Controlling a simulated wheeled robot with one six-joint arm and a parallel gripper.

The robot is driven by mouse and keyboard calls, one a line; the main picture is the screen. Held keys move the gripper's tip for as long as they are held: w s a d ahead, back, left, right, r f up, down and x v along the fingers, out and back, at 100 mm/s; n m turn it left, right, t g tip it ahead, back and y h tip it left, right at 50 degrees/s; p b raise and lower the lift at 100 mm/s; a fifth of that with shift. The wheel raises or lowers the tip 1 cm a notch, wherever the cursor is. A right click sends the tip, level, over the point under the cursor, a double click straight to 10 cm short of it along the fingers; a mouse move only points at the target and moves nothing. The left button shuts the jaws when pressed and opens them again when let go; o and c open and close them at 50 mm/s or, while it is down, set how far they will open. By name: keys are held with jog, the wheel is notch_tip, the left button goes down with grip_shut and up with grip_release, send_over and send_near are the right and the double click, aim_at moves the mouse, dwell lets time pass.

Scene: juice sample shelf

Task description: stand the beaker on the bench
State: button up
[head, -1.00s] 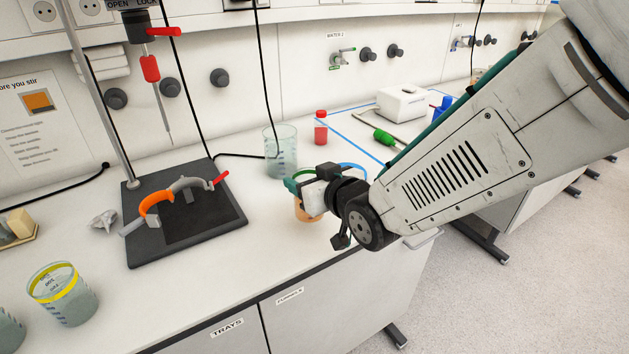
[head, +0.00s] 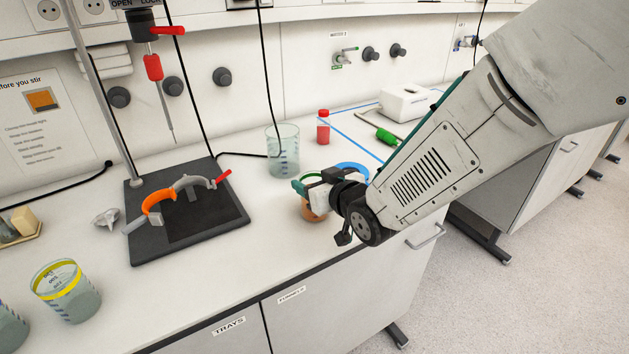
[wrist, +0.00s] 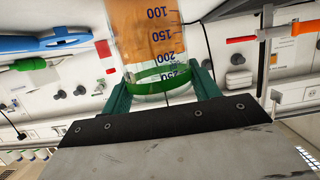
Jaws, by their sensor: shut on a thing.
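My gripper (head: 306,189) is low over the right part of the bench (head: 240,275), near its front edge. It is shut on a beaker (head: 315,213) with orange liquid. The wrist view shows the beaker (wrist: 158,38) close up, with dark volume marks and a green band, between my green fingers. The fingers grip it near the green band. In the head view my gripper and wrist hide much of it. I cannot tell whether its base touches the bench.
A clear beaker (head: 283,152) stands just behind, with a red-capped bottle (head: 323,127) beyond. A dark stand base (head: 220,225) with an orange clamp (head: 155,201) is left. A yellow-banded beaker (head: 68,295) is at front left. Bench between stand and front edge is clear.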

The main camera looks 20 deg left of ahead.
jog(key=shift+f, duration=0.1)
jog(key=o, duration=1.2)
jog(key=shift+c, duration=0.2)
jog(key=shift+s+d+r, duration=0.15)
jog(key=shift+d+r, duration=0.05)
jog(key=v, duration=1.1)
jog(key=shift+d, duration=0.25)
jog(key=shift+s+d+r, duration=0.1)
